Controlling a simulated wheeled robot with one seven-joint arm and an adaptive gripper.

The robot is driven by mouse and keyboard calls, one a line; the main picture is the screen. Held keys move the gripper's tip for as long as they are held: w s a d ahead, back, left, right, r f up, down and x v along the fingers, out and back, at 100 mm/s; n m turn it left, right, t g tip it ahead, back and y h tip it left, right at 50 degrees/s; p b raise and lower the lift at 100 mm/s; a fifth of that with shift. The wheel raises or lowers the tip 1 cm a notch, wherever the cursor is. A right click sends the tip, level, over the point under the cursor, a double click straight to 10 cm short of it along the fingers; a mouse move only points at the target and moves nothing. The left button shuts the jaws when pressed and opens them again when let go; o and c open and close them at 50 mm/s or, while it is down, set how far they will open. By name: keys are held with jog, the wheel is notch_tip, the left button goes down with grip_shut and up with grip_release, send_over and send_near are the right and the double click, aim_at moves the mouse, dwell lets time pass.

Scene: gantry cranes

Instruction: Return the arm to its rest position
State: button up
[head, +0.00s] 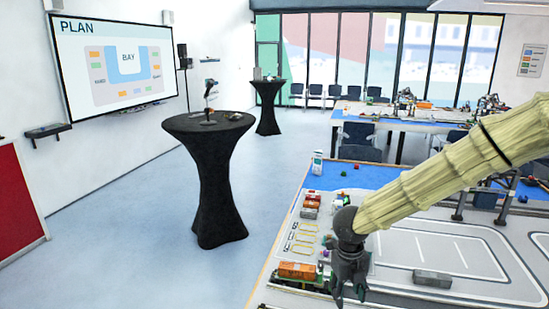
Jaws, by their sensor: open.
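My arm (440,172) reaches in from the right edge of the head view, in a pale yellow ribbed sleeve. My dark gripper (350,292) hangs from its end at the lower middle, pointing down over the near table's left part. Its fingers are apart and I see nothing between them. How far the fingertips are above the table is hard to tell.
The near table (395,272) carries a marked road layout with a grey block (432,279) right of the gripper. Small coloured blocks (311,204) stand along its left side. A gantry frame (485,200) stands behind my arm. A black-draped round table (211,180) stands left, with open floor around it.

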jog(key=s+d+f+n+t+h+b, duration=0.1)
jog(key=s+d+f+n+b, duration=0.1)
jog(key=s+f+n, duration=0.5)
jog(key=s+d+f+n+h+b, duration=0.15)
jog(key=f+n, duration=0.25)
jog(key=f, duration=0.7)
jog(key=s+d+f+n+t+b, duration=0.1)
jog(key=s+d+f+n+b, duration=0.2)
jog(key=f+n, duration=0.45)
jog(key=s+a+f+n+y+b, duration=0.1)
jog(key=s+f+n, duration=0.3)
jog(key=s, duration=0.4)
jog(key=s+a+f+n+g+y, duration=0.1)
jog(key=s+f+n, duration=0.4)
jog(key=s, duration=0.3)
jog(key=s+a+f+n+g+y+b, duration=0.1)
jog(key=s+f+n+y, duration=0.1)
jog(key=s+f+n, duration=0.3)
jog(key=s+f, duration=0.1)
jog(key=s, duration=0.2)
jog(key=shift+s+a+f+b, duration=0.15)
jog(key=shift+s+f+b, duration=0.15)
jog(key=shift+f+b, duration=0.1)
